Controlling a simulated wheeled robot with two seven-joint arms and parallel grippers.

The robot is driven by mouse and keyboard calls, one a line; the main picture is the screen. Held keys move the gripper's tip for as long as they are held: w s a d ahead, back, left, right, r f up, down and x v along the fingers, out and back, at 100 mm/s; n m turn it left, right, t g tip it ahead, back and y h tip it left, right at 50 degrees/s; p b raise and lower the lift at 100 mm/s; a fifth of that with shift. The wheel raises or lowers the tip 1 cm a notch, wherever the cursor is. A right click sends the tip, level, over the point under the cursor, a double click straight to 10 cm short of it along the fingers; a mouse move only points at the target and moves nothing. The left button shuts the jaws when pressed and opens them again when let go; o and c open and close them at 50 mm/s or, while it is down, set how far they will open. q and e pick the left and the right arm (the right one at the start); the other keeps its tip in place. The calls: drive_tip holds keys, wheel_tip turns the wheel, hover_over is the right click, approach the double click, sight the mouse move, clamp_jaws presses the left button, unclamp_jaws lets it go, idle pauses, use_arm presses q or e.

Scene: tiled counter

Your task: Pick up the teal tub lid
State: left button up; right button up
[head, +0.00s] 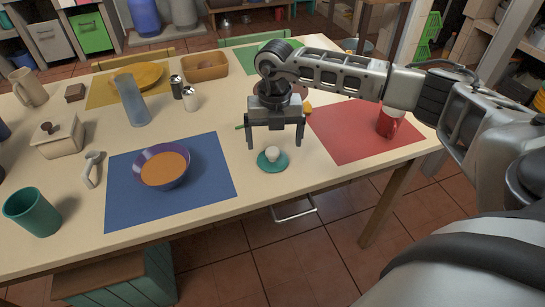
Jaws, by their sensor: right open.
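The teal tub lid (273,164) is a small round disc with a pale rounded knob on top. It lies flat on the table near the front edge, between the blue mat and the red mat. My right gripper (274,143) points down above the lid, with its two fingers apart on either side of the knob from this view. The fingers look empty, and their exact height over the lid is hard to tell. My left gripper is out of view.
A blue mat (215,188) with a purple bowl (150,155) lies to the left. A red mat (350,143) with a red mug (388,122) lies to the right. A teal cup (32,212), a lidded box (58,146) and a blue-grey tumbler (130,100) stand farther left.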

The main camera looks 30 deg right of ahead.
sight(273, 150)
drive_tip(key=shift+w+f, duration=0.2)
drive_tip(key=shift+f, duration=1.2)
drive_tip(key=shift+w+f, duration=0.15)
drive_tip(key=shift+f, duration=1.2)
drive_tip(key=c, duration=0.9)
